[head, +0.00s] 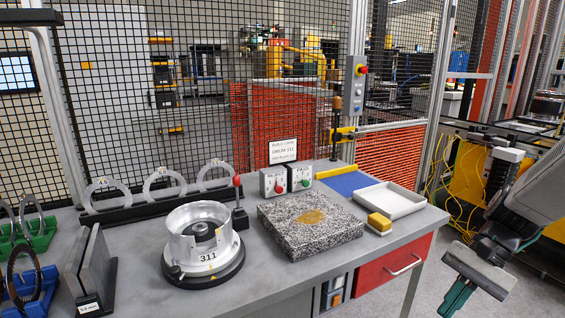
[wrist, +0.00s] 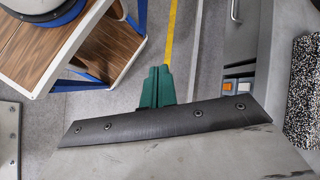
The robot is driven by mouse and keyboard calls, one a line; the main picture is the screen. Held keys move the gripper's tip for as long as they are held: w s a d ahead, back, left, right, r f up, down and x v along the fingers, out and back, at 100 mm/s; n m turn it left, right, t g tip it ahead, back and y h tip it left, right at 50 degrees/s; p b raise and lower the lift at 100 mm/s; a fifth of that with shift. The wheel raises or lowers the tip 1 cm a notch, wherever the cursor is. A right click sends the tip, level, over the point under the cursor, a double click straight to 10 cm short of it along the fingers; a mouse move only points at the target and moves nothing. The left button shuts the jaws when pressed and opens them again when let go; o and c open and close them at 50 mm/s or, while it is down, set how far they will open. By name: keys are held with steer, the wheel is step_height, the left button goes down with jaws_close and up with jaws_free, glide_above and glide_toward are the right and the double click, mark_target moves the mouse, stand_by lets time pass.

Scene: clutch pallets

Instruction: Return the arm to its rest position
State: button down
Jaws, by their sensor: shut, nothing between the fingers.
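My arm (head: 530,205) shows at the right edge of the head view, beyond the bench's right end, bent with its end hanging down. My gripper (head: 455,300) has green fingers pointing down and left, over the floor. In the wrist view the green fingers of my gripper (wrist: 157,85) lie together, shut and empty, over the grey floor. Nothing touches them.
The grey bench (head: 285,265) carries a metal housing marked 311 (head: 203,235), a speckled stone block (head: 310,222), a white tray (head: 388,200) and a yellow sponge (head: 379,222). A red drawer (head: 395,262) faces my gripper. A wood-topped cart (wrist: 75,55) shows in the wrist view.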

steer(key=s+a+r+n+t+h, duration=0.4)
steer(key=s+r+n+h, duration=0.2)
steer(key=s+r, duration=0.5)
steer(key=shift+s+a+n+h, duration=0.3)
steer(key=shift+s+n+h, duration=0.1)
steer(key=shift+s+n, duration=0.55)
